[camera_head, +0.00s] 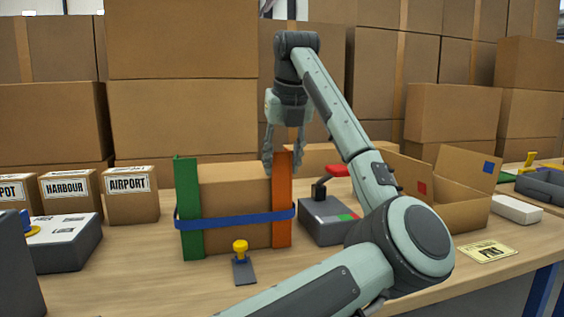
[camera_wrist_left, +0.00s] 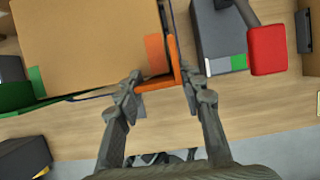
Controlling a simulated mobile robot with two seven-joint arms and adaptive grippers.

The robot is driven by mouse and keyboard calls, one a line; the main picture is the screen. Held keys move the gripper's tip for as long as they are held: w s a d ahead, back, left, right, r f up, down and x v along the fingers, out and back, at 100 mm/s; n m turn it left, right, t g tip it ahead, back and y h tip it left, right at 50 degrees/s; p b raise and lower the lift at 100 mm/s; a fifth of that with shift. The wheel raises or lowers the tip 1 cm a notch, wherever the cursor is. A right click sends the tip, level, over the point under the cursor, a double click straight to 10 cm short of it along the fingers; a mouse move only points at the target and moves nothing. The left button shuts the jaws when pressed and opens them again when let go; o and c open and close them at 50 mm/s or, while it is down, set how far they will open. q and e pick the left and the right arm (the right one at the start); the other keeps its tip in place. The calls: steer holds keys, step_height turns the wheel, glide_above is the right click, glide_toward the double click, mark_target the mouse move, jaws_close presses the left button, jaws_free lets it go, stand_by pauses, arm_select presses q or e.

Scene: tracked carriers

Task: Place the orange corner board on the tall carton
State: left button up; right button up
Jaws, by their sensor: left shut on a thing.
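The tall carton (camera_head: 235,190) is a brown box standing on the table. The orange corner board (camera_head: 282,188) stands upright at its right front corner; in the wrist view its L-shaped top (camera_wrist_left: 174,62) lies around that corner. My left gripper (camera_head: 283,156) points down over the board's top, its fingers shut on it. A green corner board (camera_head: 188,230) stands at the carton's left front corner. A blue strap (camera_head: 235,219) runs across the carton's front and over both boards. The carton's back is hidden. My right gripper is in neither view.
A yellow-knobbed tool (camera_head: 241,262) stands before the carton. A grey device (camera_head: 325,222) stands close on its right. Several labelled cartons, including AIRPORT (camera_head: 131,207), are at left. An open carton (camera_head: 460,205) is at right; the front table is mostly clear.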

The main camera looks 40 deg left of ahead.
arm_select(q)
steer(key=shift+f, duration=0.15)
steer(key=o, duration=1.2)
steer(key=shift+c, duration=0.2)
steer(key=shift+o, duration=0.4)
